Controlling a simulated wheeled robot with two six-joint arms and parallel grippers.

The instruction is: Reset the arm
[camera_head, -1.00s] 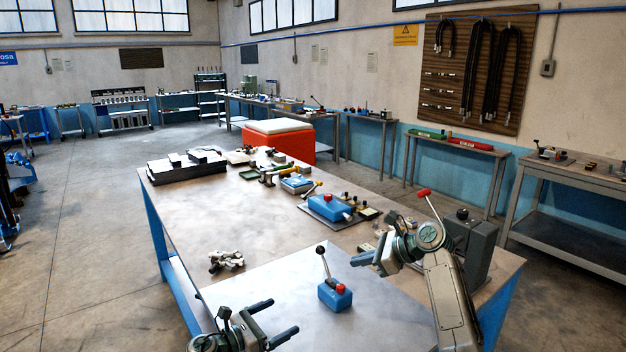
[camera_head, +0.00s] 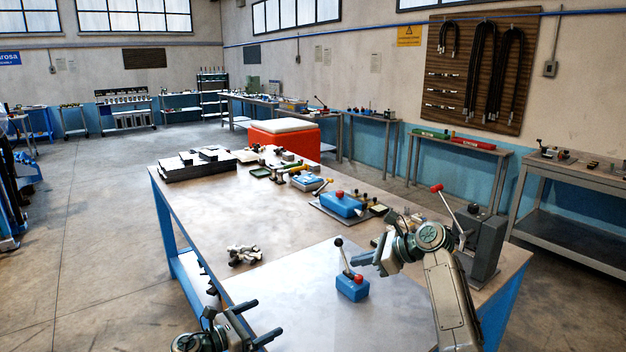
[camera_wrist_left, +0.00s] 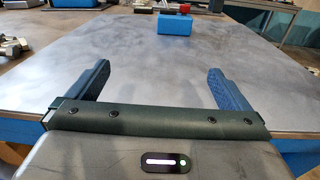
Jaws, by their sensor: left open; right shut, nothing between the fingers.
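My left gripper (camera_head: 262,322) is at the bottom of the head view, by the near edge of the table. It is open and empty. Its two fingers also show apart over the pale table surface in the left wrist view (camera_wrist_left: 158,90). My right gripper (camera_head: 364,264) is at the right of the head view, shut and empty. It is close to a blue box with a black-knobbed lever and a red button (camera_head: 352,287); I cannot tell whether they touch. The same blue box shows ahead of the left fingers in the left wrist view (camera_wrist_left: 175,23).
The workbench (camera_head: 215,215) has clear room at its middle and left. Small metal parts (camera_head: 244,255) lie left of the blue box. Dark plates (camera_head: 195,163) and another blue device (camera_head: 341,205) stand further back. A grey lever unit (camera_head: 487,245) stands at the right edge.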

